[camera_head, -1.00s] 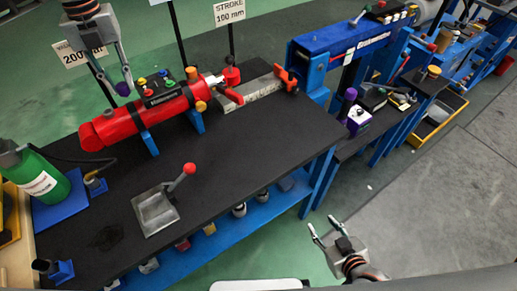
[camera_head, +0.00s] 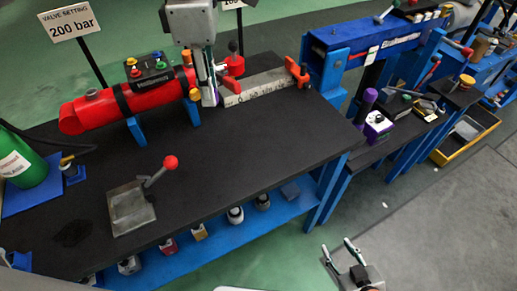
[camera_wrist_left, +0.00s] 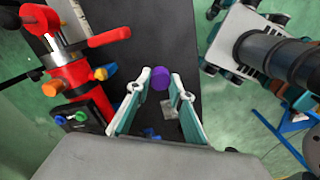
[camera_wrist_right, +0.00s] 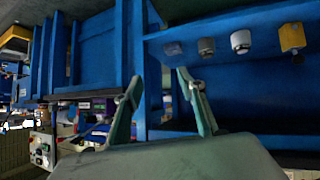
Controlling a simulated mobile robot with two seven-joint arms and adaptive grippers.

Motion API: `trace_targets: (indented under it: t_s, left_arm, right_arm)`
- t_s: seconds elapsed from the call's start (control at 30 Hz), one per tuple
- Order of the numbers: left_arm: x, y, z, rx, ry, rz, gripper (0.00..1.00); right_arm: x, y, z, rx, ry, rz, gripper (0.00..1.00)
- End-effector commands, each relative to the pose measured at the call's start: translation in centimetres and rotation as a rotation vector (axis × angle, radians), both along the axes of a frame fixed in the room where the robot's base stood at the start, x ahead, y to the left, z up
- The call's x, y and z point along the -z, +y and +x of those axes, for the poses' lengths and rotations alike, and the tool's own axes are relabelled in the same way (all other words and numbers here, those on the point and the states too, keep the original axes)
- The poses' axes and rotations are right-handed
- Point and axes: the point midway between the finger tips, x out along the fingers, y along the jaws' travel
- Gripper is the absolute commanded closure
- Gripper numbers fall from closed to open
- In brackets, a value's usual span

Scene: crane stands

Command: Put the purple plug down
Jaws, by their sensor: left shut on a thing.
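My left gripper (camera_head: 209,98) points down over the black bench top (camera_head: 225,150), just right of the red cylinder (camera_head: 100,110). Its fingers are shut on the purple plug (camera_wrist_left: 159,78), which shows between the fingertips in the left wrist view. The plug is hidden by the fingers in the head view. I cannot tell whether it touches the bench. My right gripper (camera_head: 337,247) is open and empty, low in front of the bench; its spread fingers (camera_wrist_right: 160,90) also show in the right wrist view.
A steel plate with a red-knobbed lever (camera_head: 132,207) stands on the front left. A scale bar with red clamps (camera_head: 262,85) lies just right of my left gripper. A purple post (camera_head: 367,103) stands on the side table. The bench's front middle is clear.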

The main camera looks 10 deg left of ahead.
Motion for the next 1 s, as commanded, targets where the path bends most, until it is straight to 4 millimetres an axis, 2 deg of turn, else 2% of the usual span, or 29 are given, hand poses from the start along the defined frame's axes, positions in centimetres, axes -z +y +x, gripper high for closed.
trace_targets:
  t_s: [0.17,0.6,0.73,1.0]
  left_arm:
    - [2.8,-0.1,-0.3,0.026,0.005,-0.001,1.0]
    - [13.2,-0.1,-0.2,0.021,0.004,-0.001,1.0]
    - [15.0,-0.1,-0.2,0.021,0.001,-0.001,1.0]
    - [16.8,-0.1,-0.2,0.021,0.001,0.0,1.0]
  right_arm:
    - [0.0,0.1,0.2,-0.001,-0.006,0.001,0.6]
    - [1.1,-0.6,0.4,0.002,-0.005,-0.017,0.6]
    - [1.1,-0.7,0.6,0.003,-0.007,-0.02,0.6]
    - [1.1,-0.7,0.6,0.002,-0.009,-0.019,0.6]
